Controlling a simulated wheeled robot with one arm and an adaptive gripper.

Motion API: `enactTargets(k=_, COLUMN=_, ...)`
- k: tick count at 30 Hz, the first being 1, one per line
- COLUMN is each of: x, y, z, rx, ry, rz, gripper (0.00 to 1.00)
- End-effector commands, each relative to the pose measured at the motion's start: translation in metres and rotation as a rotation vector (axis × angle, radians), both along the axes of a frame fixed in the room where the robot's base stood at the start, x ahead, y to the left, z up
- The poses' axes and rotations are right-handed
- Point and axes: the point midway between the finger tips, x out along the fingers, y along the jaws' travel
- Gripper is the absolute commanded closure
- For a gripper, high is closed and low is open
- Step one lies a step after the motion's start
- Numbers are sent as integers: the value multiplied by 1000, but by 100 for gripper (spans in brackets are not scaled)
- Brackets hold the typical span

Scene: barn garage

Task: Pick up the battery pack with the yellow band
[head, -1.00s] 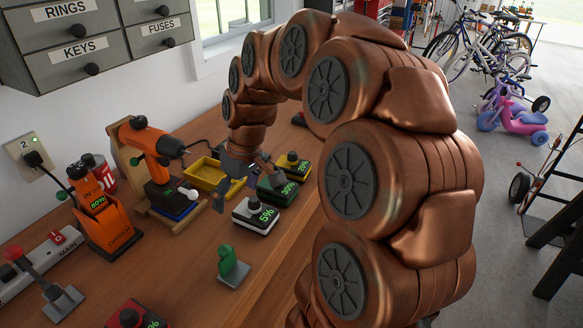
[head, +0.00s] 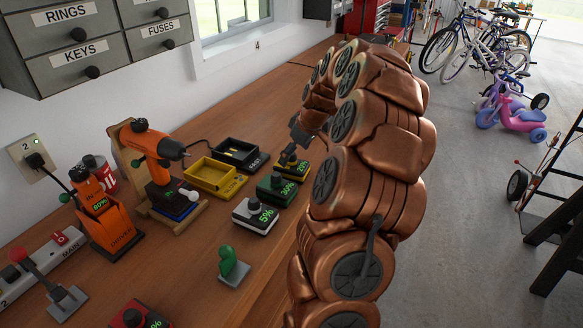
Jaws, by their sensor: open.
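The battery pack with the yellow band (head: 299,169) sits on the workbench at the far end of a row of packs, with a dark knob on top and a green percentage readout. My gripper (head: 289,151) is open and points down at this pack's knob. Its fingers are small and dark here, and I cannot tell whether they touch or surround the knob. The far part of the gripper is partly hidden by my arm.
A green pack (head: 276,190) and a white pack (head: 254,217) stand close in front. A yellow tray (head: 198,183) and a black tray (head: 222,153) lie to the left. A drill (head: 150,143) stands further left, and a red pack (head: 133,313) is at the near edge.

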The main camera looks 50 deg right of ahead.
Motion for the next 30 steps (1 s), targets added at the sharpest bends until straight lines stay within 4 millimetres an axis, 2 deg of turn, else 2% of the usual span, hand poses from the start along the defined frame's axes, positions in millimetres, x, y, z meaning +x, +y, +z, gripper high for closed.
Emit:
enactTargets(k=5, x=5, y=2, z=-9, rx=4, ry=5, rz=1, gripper=0)
enactTargets(k=15, x=22, y=3, z=-42, rx=1, ry=0, rz=-1, gripper=0)
enactTargets(k=22, x=23, y=3, z=-45, rx=1, ry=-1, rz=-1, gripper=0)
enactTargets(k=23, x=23, y=3, z=-45, rx=1, ry=-1, rz=-1, gripper=1)
enactTargets(k=30, x=23, y=3, z=-45, rx=1, ry=-1, rz=-1, gripper=26)
